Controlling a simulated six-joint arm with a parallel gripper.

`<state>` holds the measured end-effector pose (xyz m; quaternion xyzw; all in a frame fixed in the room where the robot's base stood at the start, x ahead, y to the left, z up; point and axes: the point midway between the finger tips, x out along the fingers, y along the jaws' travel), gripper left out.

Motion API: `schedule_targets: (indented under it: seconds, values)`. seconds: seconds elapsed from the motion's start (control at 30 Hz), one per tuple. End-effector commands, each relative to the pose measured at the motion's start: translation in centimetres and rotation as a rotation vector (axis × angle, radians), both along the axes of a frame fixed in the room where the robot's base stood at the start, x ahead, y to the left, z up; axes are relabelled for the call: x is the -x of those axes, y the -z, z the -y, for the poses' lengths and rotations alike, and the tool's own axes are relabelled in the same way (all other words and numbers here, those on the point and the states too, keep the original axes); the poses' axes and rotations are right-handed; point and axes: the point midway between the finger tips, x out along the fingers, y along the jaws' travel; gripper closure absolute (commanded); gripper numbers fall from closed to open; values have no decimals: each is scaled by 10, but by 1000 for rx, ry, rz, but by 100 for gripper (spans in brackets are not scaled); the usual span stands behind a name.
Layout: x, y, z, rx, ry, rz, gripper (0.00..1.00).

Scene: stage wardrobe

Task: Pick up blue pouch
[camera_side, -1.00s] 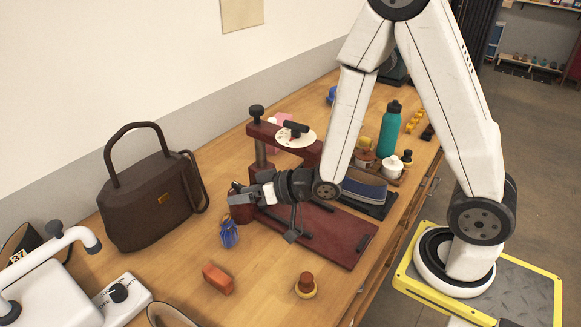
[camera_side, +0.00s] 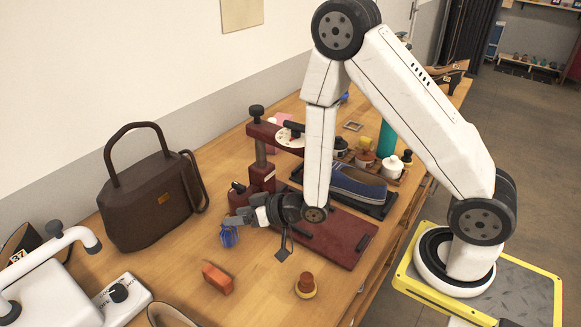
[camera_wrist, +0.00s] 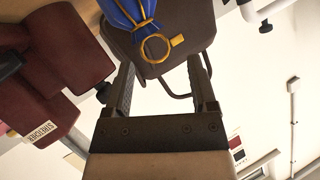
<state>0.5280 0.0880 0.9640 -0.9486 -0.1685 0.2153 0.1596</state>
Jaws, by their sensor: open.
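The blue pouch (camera_side: 228,237) stands on the wooden table in front of the dark brown handbag. In the wrist view the pouch (camera_wrist: 124,12) is at the top edge, partly cut off, with a yellow cord, ring and tag. My gripper (camera_side: 233,217) is just above the pouch in the side view, partly covering its top. In the wrist view my gripper (camera_wrist: 160,68) is open, its two fingers apart with nothing between them. The pouch lies beyond the fingertips, toward the left finger. Whether they touch cannot be told.
The brown handbag (camera_side: 150,200) stands behind and left. A dark red press (camera_side: 337,235) stands close on the right. An orange block (camera_side: 217,278) and a small brown-topped piece (camera_side: 306,286) lie nearer the front. A white machine (camera_side: 50,280) is at lower left.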

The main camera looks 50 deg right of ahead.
Motion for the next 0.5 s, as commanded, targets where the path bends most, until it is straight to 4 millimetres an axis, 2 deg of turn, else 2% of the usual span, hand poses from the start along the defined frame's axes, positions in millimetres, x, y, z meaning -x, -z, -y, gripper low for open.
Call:
schedule_targets:
  seconds: [0.5]
  values:
    - [-15, 7, -7, 1, -2, 0, 27]
